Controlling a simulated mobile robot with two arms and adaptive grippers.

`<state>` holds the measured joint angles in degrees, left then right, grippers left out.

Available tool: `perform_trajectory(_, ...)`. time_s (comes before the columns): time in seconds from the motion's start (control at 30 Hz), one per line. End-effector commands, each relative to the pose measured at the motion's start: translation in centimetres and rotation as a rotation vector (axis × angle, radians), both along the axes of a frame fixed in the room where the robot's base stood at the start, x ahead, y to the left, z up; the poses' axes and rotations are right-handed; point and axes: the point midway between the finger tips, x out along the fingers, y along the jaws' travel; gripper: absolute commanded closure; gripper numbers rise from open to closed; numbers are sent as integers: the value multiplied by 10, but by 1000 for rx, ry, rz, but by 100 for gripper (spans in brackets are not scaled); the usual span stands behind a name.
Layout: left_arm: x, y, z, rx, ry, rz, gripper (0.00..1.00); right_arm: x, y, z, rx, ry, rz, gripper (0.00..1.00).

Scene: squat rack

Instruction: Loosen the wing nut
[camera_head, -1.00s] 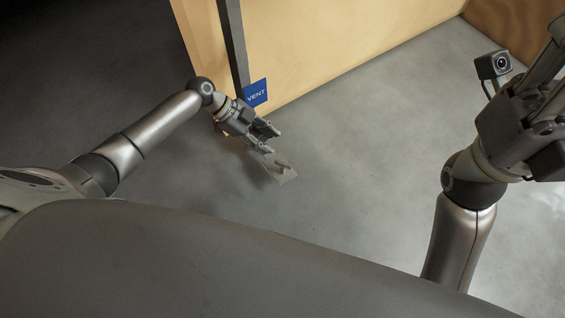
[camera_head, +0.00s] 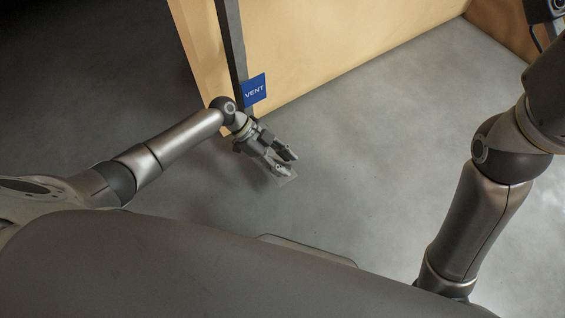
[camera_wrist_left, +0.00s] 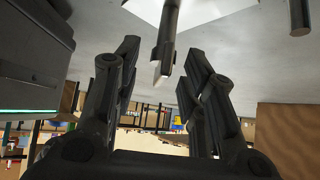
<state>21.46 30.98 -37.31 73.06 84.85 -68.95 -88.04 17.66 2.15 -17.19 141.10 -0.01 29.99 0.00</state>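In the left wrist view, a dark narrow bar (camera_wrist_left: 166,42), which looks like the wing nut, stands out from a pale square plate (camera_wrist_left: 208,9). Its end lies between and just beyond the tips of my left gripper (camera_head: 289,165). The gripper's two fingers are spread, with a gap on both sides of the bar; I cannot tell whether either touches it. In the head view the thin grey plate (camera_head: 285,180) shows just under the fingertips, and the fingers hide the bar.
A blue VENT sign (camera_head: 255,90) hangs on a dark upright post (camera_head: 232,45) beside a tan wooden panel (camera_head: 320,40), just behind my left wrist. Grey floor (camera_head: 390,150) is open to the right. A short cylinder (camera_wrist_left: 299,16) shows at the wrist view's upper right.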

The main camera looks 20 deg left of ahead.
Motion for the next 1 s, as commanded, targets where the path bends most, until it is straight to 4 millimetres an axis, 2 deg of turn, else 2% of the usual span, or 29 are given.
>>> perform_trajectory(0.27, 0, -1, 0, 0, 0, 0, 62, -1, 0, 1, 0, -3, 0, 60)
perform_trajectory(0.57, 0, -1, 0, 0, 0, 0, 100, -1, 0, 1, 0, -3, 0, 60)
perform_trajectory(0.93, -1, -1, 2, -2, 0, 51, 100, -1, -1, 6, 3, -1, 2, 60)
perform_trajectory(1.0, -1, -1, 2, -2, 2, 85, 100, 4, -1, 2, 5, 22, 2, 60)
